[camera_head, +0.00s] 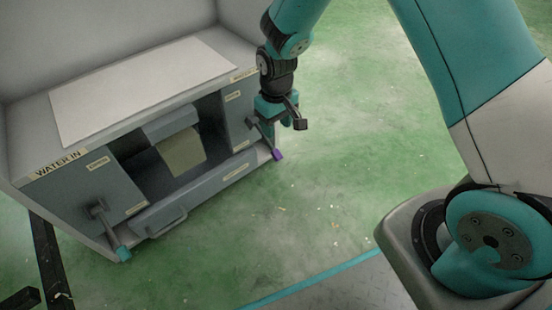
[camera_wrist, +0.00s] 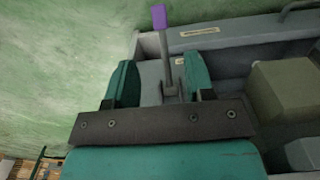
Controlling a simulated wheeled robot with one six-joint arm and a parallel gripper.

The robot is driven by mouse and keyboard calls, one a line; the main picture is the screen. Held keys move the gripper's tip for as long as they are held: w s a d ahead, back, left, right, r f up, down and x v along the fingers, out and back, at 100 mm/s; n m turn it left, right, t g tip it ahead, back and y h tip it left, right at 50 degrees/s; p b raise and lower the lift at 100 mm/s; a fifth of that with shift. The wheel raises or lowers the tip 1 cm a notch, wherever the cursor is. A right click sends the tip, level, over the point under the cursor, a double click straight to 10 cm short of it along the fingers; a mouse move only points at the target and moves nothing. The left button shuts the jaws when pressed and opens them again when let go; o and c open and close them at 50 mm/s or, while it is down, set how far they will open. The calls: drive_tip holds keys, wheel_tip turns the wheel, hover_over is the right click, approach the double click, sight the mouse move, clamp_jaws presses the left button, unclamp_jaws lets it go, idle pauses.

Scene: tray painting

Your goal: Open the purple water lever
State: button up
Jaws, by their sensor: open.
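The purple-tipped water lever (camera_head: 276,154) is at the right end of the grey cabinet's front, its handle angled down and outward. In the wrist view the lever's purple tip (camera_wrist: 159,17) and grey shaft show beyond and between the two teal fingers. My gripper (camera_head: 285,122) is open and empty at the cabinet's right end, close to the lever. In the wrist view my gripper (camera_wrist: 160,82) has its fingers on either side of the lever's lower shaft, with gaps showing. I cannot tell whether either finger touches it.
A teal-tipped lever (camera_head: 123,253) is on the cabinet's left front, under the "WATER IN" label. A drawer with a handle (camera_head: 168,222) runs along the bottom front. A beige block (camera_head: 181,152) sits in the central opening. Green floor (camera_head: 350,190) is clear to the right.

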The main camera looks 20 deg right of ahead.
sight(277, 152)
wheel_tip(277, 152, down, 11)
drive_tip(key=b, duration=0.5)
drive_tip(key=shift+f+b, duration=0.1)
drive_tip(key=shift+b, duration=0.25)
clamp_jaws()
